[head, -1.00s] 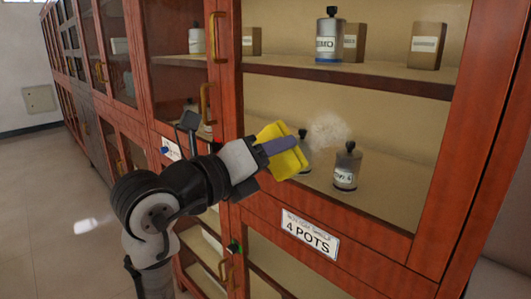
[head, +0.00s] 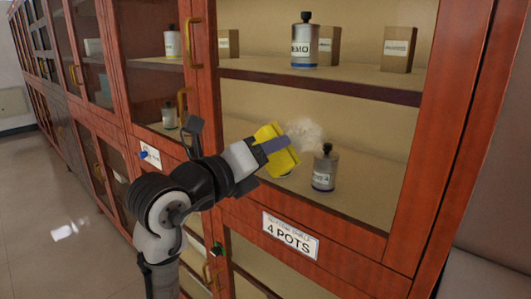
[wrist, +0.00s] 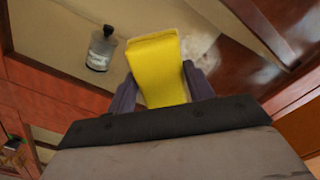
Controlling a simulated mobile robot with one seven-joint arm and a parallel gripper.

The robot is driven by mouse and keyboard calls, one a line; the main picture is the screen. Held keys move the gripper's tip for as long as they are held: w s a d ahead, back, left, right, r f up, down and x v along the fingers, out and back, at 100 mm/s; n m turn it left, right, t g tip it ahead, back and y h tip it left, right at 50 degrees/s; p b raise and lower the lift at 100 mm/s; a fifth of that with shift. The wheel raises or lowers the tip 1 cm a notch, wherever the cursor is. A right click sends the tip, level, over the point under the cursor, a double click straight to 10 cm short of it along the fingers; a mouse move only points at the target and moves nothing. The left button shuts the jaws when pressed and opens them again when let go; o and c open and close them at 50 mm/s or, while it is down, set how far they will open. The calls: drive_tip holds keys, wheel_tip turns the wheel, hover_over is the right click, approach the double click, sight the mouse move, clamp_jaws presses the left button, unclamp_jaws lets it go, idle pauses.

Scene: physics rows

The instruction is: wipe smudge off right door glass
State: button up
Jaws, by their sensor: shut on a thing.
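The right door glass (head: 390,125) fills the upper part of the nearest cabinet, inside a red-brown wooden frame. A pale whitish smudge (head: 306,133) shows on the glass, just right of the yellow sponge (head: 277,147). My gripper (head: 277,145) is shut on the sponge and holds it in front of the glass at the smudge's left edge. In the wrist view the sponge (wrist: 158,68) sits between the two purple fingers, and the smudge (wrist: 203,50) shows beside it. I cannot tell whether the sponge touches the glass. The sponge hides what lies behind it.
Behind the glass, bottles (head: 325,168) and brown boxes (head: 397,48) stand on shelves. A sign reading "4 POTS" (head: 290,237) is on the frame below. Brass handles (head: 193,40) stick out at the left. Open floor (head: 50,190) lies left of my arm.

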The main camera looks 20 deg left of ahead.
sight(293, 155)
drive_tip(key=shift+b+x, duration=0.3)
drive_tip(key=shift+x, duration=0.65)
idle(0.3)
drive_tip(key=shift+s+d+b, duration=0.25)
drive_tip(key=shift+d, duration=0.35)
drive_tip(key=shift+s+d+b, duration=0.2)
drive_tip(key=shift+s+d, duration=0.05)
drive_tip(key=shift+d, duration=0.4)
drive_tip(key=shift+s+d+b, duration=0.25)
drive_tip(key=shift+d, duration=0.35)
drive_tip(key=shift+s+d+b, duration=0.15)
drive_tip(key=shift+s+d, duration=0.05)
drive_tip(key=shift+d, duration=0.45)
drive_tip(key=shift+s+d+b, duration=0.15)
drive_tip(key=shift+s+d, duration=0.05)
drive_tip(key=shift+d, duration=0.5)
drive_tip(key=shift+s+d+b, duration=0.15)
drive_tip(key=shift+s+d, duration=0.05)
drive_tip(key=shift+d, duration=0.45)
drive_tip(key=shift+b, duration=0.3)
